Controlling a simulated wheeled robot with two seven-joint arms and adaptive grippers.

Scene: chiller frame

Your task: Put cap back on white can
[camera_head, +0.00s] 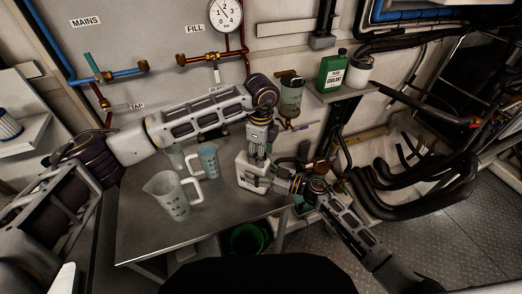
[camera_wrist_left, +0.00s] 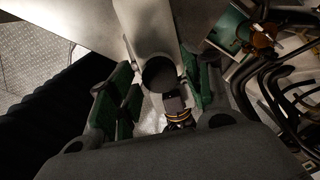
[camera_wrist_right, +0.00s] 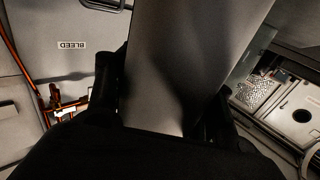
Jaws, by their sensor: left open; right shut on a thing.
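The white can (camera_head: 250,181) stands near the right end of the metal table (camera_head: 150,238). My right gripper (camera_head: 268,181) is shut on its side. The can's pale wall (camera_wrist_right: 185,65) fills the space between the fingers in the right wrist view. My left gripper (camera_head: 257,158) is open, pointing down just above the can. In the left wrist view, the can's top (camera_wrist_left: 160,74) shows a dark round area between the spread fingers. I cannot tell whether that is the open mouth or a dark cap. No separate cap is identifiable.
A clear measuring jug (camera_head: 168,199) and a bluish jug (camera_head: 209,160) stand left of the can. A green bottle (camera_head: 331,73) and a white tub (camera_head: 359,69) sit on a shelf behind. Black hoses (camera_head: 430,190) crowd the right. The table's front left is clear.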

